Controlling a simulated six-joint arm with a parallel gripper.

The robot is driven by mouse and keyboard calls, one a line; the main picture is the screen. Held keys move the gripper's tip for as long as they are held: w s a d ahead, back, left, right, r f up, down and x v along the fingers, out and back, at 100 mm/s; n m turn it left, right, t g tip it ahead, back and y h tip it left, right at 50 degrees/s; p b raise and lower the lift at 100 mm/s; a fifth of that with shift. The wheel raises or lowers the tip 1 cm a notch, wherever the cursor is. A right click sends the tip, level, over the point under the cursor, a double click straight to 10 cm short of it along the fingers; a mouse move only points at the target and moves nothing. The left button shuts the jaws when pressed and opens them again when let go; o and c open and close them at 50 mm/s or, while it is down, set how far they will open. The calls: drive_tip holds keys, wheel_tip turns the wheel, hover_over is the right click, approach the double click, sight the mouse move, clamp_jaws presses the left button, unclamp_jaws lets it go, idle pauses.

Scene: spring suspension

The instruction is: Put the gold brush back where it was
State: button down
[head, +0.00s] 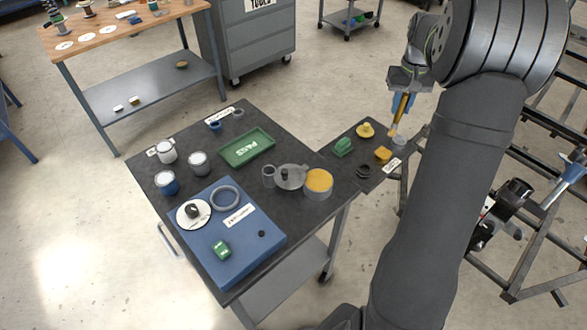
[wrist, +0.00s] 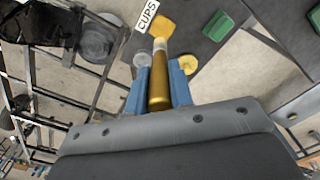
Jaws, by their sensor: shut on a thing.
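The gold brush (head: 401,108) hangs roughly upright, slightly tilted, in my gripper (head: 403,100), pale tip down, above the right part of the dark side shelf (head: 352,152). In the wrist view the gold handle (wrist: 159,88) runs between the two blue fingers of my gripper (wrist: 159,82). The fingers are shut on it, and its pale tip points away from me. A grey round holder or cup (head: 399,142) sits on the shelf close below the tip. Whether the tip touches anything cannot be told.
A yellow block (head: 383,154), green block (head: 342,147), yellow round piece (head: 365,130), black rings (head: 364,171) and a CUPS label (head: 391,165) lie on the shelf. The main table holds a grey pot with yellow contents (head: 318,183), a green tray (head: 247,147) and a blue board (head: 240,260).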

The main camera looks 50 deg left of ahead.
drive_tip(key=s+a+n, duration=0.4)
drive_tip(key=s+a, duration=0.2)
drive_tip(key=s, duration=0.5)
drive_tip(key=s+a+n, duration=0.3)
drive_tip(key=s+a, duration=0.2)
drive_tip(key=s, duration=0.6)
drive_tip(key=s+a+n, duration=0.4)
drive_tip(key=s+a, duration=0.2)
drive_tip(key=s, duration=0.5)
wheel_tip(320, 180, down, 10)
drive_tip(key=shift+s+f, duration=0.1)
drive_tip(key=c, duration=1.3)
unclamp_jaws()
wheel_tip(320, 180, up, 12)
drive_tip(key=shift+r, duration=0.15)
